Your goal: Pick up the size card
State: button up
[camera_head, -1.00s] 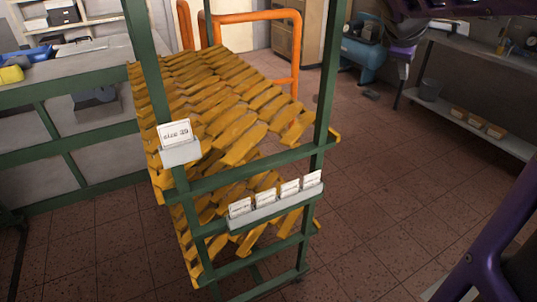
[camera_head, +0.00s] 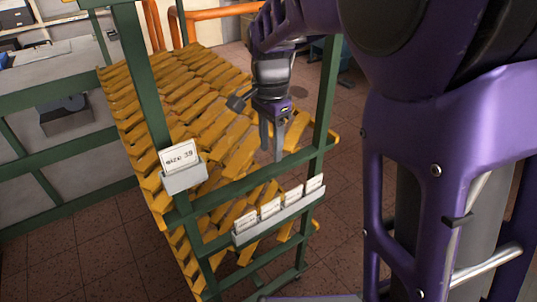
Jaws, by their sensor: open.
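The size card (camera_head: 179,156) is white with black print that looks like "size 39". It stands slightly tilted in a small grey holder (camera_head: 185,179) on the left green post of the rack. My gripper (camera_head: 272,152) is open and empty, pointing down, to the right of the card and clear of it. It appears in front of the upper shoe lasts, above the green crossbar. How far it is from the rack in depth I cannot tell.
A long grey tray (camera_head: 280,220) on the lower crossbar holds several white cards. Yellow shoe lasts (camera_head: 190,90) fill the rack. The right green post (camera_head: 327,100) stands close to my gripper. My purple arm covers the right side.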

jog(key=b, duration=0.2)
send_over(271, 202)
notch_tip(271, 202, down, 12)
jog(key=shift+f+b, duration=0.3)
jog(key=shift+f, duration=2.5)
jog(key=shift+s, duration=0.1)
grip_shut()
